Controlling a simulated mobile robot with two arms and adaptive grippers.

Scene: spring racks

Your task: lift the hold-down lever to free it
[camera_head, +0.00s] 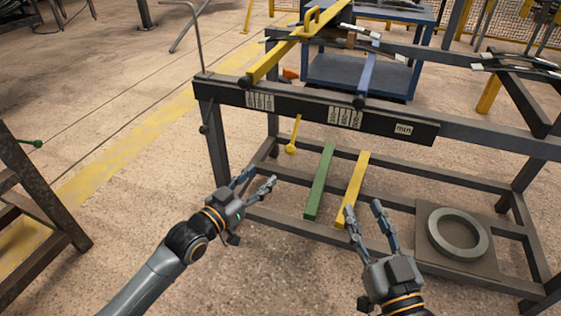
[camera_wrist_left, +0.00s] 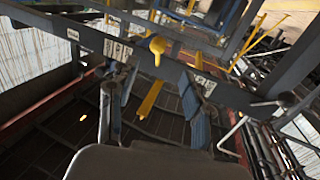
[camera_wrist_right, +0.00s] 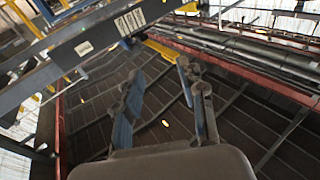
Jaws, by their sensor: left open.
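A short yellow lever with a round knob (camera_head: 292,148) hangs below the black front beam of the rack, near its left end; I take it for the hold-down lever. A yellow knob (camera_wrist_left: 157,46) also shows in the left wrist view, above and between the fingertips. My left gripper (camera_head: 261,178) is open and empty, below and left of the lever, apart from it. My right gripper (camera_head: 362,205) is open and empty, lower right, in front of the yellow bar. The right wrist view shows its fingers apart with nothing between them.
The black front beam (camera_head: 300,111) carries white labels. A yellow bar (camera_head: 272,62) and a blue bar (camera_head: 367,75) cross above it. A green bar (camera_head: 320,182) and another yellow bar (camera_head: 356,180) slope below. A grey ring (camera_head: 458,233) lies at right.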

